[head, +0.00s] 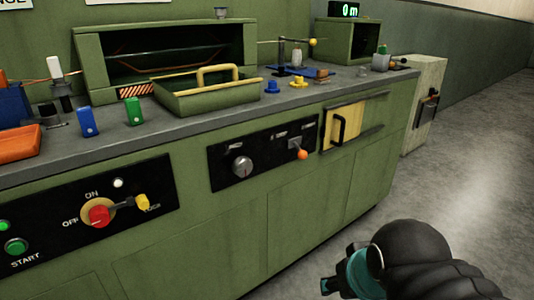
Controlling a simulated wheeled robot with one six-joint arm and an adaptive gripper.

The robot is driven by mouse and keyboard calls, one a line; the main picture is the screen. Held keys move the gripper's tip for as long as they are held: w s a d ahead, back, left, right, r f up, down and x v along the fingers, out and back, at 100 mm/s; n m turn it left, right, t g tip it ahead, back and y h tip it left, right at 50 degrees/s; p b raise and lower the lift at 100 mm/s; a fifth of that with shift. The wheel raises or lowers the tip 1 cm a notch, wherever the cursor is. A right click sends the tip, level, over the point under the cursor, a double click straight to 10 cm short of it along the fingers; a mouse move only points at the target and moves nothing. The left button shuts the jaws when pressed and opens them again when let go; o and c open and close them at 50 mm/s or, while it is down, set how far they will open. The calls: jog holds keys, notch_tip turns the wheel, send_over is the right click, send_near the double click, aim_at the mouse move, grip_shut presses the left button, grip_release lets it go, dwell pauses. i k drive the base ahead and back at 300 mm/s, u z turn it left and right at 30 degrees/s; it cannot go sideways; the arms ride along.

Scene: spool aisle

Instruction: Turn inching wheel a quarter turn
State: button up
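No handwheel that I can clearly name as the inching wheel shows in the head view. A round grey knob (242,166) sits on a black panel on the green machine's front, beside an orange-tipped lever (299,150); I cannot tell whether the knob is the wheel. A grey part with a knob (381,61) stands at the bench's far right end, too small to make out. Part of my black and teal arm end, with my gripper (338,285), is at the lower right over the floor, apart from the machine. Its fingers are not clear.
The left panel holds a red ON/OFF switch (99,216), a yellow switch (142,202) and a green START button (16,246). A green tray (208,97) and small parts lie on the bench. A pale cabinet (424,100) stands beyond; floor at right is clear.

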aim_at(242, 166)
jog(key=u, duration=0.45)
jog(key=k, duration=1.05)
jog(key=z, duration=0.1)
jog(key=i, duration=0.5)
jog(key=z, duration=0.35)
